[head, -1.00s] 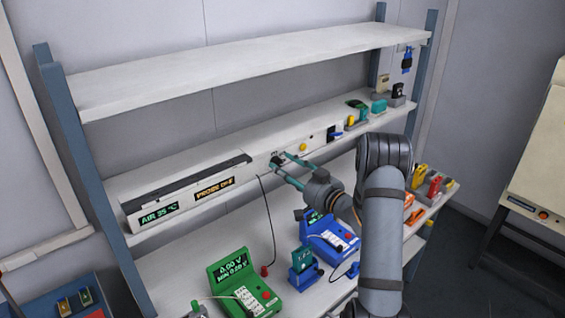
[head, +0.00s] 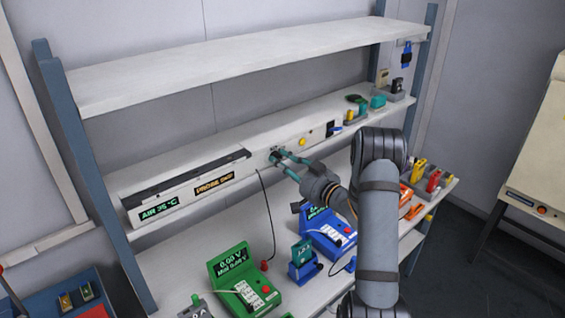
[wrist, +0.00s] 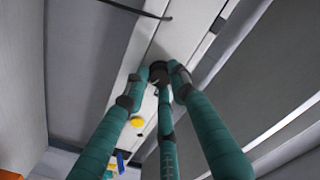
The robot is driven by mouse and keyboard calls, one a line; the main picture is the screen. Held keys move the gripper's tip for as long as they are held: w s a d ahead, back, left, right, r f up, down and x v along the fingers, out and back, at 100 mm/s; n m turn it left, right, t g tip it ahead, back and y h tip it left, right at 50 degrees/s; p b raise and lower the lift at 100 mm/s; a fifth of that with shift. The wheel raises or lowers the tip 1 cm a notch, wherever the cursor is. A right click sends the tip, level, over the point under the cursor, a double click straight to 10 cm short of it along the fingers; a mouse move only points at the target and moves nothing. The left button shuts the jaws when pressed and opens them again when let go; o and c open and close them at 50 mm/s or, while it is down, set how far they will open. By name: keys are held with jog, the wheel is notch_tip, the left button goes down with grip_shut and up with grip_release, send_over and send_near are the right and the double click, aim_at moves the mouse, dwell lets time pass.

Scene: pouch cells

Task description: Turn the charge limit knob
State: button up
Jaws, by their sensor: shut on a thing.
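The charge limit knob is a small dark knob on the front of the white panel along the lower shelf. In the wrist view the knob (wrist: 158,72) shows dark between the fingertips. My gripper (head: 276,156) has its teal fingers at the panel and is shut on the knob; the fingers also show in the wrist view (wrist: 160,76). The fingers hide most of the knob, so its pointer and any markings cannot be read.
A yellow button (head: 302,142) sits right of the knob on the panel. A black cable (head: 266,215) hangs left of it. Below, a green meter (head: 240,285) and a blue meter (head: 328,235) stand on the bench. Lit displays (head: 213,185) are at the panel's left.

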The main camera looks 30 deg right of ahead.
jog(key=shift+a+f, duration=0.1)
grip_shut()
jog(key=shift+f+b, duration=0.1)
jog(key=shift+b, duration=0.2)
jog(key=shift+d+n+b, duration=0.2)
jog(key=shift+n+b, duration=11.8)
jog(key=shift+b, duration=2.55)
jog(key=shift+r, duration=0.2)
